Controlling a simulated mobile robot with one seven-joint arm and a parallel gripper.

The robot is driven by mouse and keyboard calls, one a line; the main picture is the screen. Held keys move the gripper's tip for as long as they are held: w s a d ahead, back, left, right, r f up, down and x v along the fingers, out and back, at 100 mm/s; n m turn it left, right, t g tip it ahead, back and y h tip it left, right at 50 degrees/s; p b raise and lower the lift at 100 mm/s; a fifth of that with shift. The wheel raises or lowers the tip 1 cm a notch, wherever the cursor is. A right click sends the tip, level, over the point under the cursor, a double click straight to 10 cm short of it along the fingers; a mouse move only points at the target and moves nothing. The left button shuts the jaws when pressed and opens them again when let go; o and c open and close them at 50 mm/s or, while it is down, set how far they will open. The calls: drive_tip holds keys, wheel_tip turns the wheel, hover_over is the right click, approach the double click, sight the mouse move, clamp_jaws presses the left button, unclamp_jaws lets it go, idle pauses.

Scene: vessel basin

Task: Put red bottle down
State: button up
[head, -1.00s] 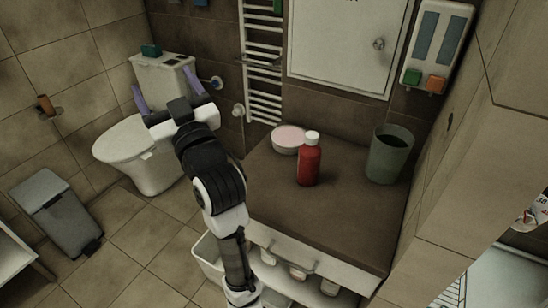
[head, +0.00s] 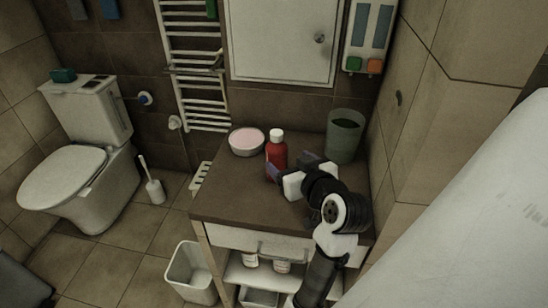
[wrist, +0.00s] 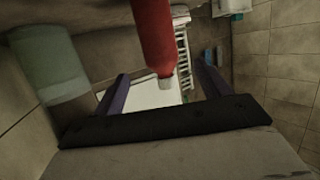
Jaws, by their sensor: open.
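The red bottle (head: 276,152) with a white cap stands upright on the brown counter top (head: 225,203). My gripper (head: 289,165) is at the bottle's near right side, with its purple fingers pointing toward it. The jaws are open and nothing is clamped. In the wrist view the bottle (wrist: 155,32) appears upside down, its cap between the lines of the two spread fingers of my gripper (wrist: 162,88). I cannot tell whether the fingers reach around the bottle or stop short of it. My gripper hides part of the bottle's lower right side.
A bowl with pink content (head: 246,142) stands left of the bottle. A grey-green cup (head: 345,136) stands right, near the wall; it also shows in the wrist view (wrist: 50,62). The counter's front left is clear. A white bin (head: 190,272) stands on the floor.

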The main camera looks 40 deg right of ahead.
sight(274, 148)
drive_tip(key=p+x, duration=0.3)
drive_tip(key=x, duration=0.7)
drive_tip(key=shift+w+f, duration=0.15)
drive_tip(key=c, duration=1.1)
drive_tip(key=shift+c, duration=0.9)
